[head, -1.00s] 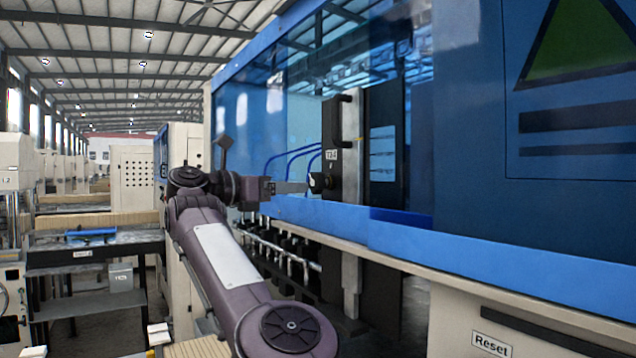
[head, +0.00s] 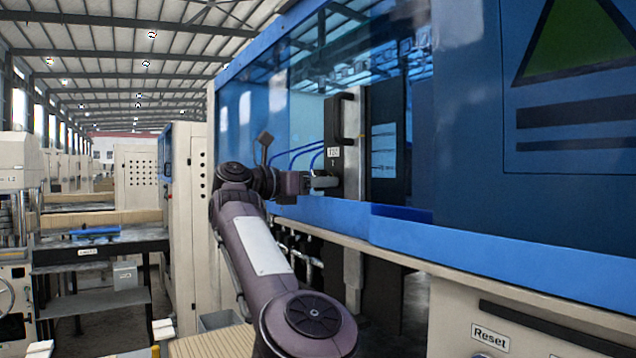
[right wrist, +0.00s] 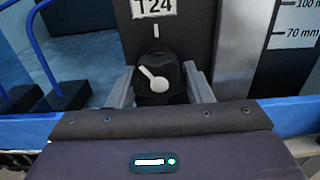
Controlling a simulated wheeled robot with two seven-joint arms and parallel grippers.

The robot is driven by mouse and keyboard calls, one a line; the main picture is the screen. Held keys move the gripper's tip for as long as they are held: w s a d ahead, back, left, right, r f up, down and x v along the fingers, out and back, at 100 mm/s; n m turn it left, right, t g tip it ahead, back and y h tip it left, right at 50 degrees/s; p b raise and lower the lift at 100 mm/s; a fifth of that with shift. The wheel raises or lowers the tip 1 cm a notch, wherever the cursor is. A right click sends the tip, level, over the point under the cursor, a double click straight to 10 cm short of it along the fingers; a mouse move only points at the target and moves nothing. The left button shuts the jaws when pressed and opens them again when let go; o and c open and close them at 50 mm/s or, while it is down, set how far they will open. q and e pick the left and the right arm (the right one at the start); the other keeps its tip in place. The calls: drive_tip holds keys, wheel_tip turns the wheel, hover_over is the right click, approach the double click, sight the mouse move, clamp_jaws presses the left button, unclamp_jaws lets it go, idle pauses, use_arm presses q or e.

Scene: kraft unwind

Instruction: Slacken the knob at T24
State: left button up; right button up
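The black knob (right wrist: 152,92) with a white pointer sits below the T24 label (right wrist: 154,8) on a dark upright block. Its pointer leans to the upper left in the right wrist view. My right gripper (right wrist: 161,72) has one finger on each side of the knob, close to its sides; I cannot make out whether the fingers touch it. In the head view my right gripper (head: 322,181) is at the block's front, largely covering the knob, and the label (head: 333,151) shows just above. My left gripper is not in view.
A blue ledge (head: 400,222) of the machine runs below the block. A dark handle (head: 346,115) stands out above the label. Blue hoses (right wrist: 42,40) lie left of the block, and a millimetre scale (right wrist: 292,35) stands to its right.

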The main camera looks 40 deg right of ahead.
drive_tip(key=c, duration=0.5)
drive_tip(key=shift+o, duration=0.2)
drive_tip(key=shift+n+p, duration=0.3)
drive_tip(key=shift+n, duration=0.8)
drive_tip(key=shift+s+n, duration=0.1)
drive_tip(key=shift+n, duration=0.9)
drive_tip(key=o, duration=1)
drive_tip(key=shift+d, duration=0.1)
